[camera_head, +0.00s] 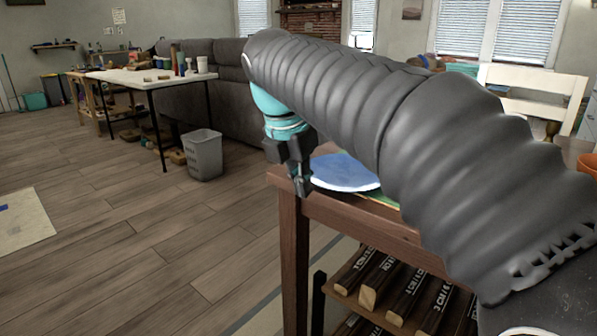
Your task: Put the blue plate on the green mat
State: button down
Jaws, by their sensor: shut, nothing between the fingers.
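The blue plate (345,173), with a pale rim, lies on the wooden table near its left end. My grey-sleeved arm hides part of it. A strip of green (383,200), probably the green mat, shows at the plate's front right edge. Most of it is hidden by the plate and my arm, so I cannot tell how fully the plate rests on it. My gripper (302,188) is shut and empty, pointing down at the table's left corner, just left of the plate. I cannot tell whether it touches the plate's rim.
A white chair (535,95) stands behind at right. An orange bowl (588,164) is at the right edge. A grey bin (203,155) and open wooden floor lie to the left.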

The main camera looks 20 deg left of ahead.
aim_at(338, 180)
jog(key=shift+w+d+f, duration=0.3)
jog(key=shift+w+f, duration=0.2)
jog(key=shift+w, duration=0.25)
jog(key=shift+w+d+f, duration=0.3)
jog(key=shift+w+f, duration=0.15)
jog(key=shift+w, duration=0.35)
jog(key=shift+w+d+f, duration=0.3)
jog(key=shift+w+f, duration=0.2)
jog(key=shift+w, duration=0.25)
jog(key=shift+w+d+r, duration=0.1)
jog(key=shift+w+r, duration=0.05)
jog(key=shift+w, duration=0.05)
jog(key=w+p, duration=0.1)
jog(key=w+d+p, duration=0.1)
jog(key=w+p, duration=0.1)
jog(key=w+d+p, duration=0.1)
jog(key=w+p, duration=0.1)
jog(key=shift+w+r, duration=0.1)
jog(key=shift+w, duration=0.1)
jog(key=shift+w+d+f, duration=0.2)
jog(key=shift+w+f, duration=0.05)
jog(key=shift+w, duration=0.1)
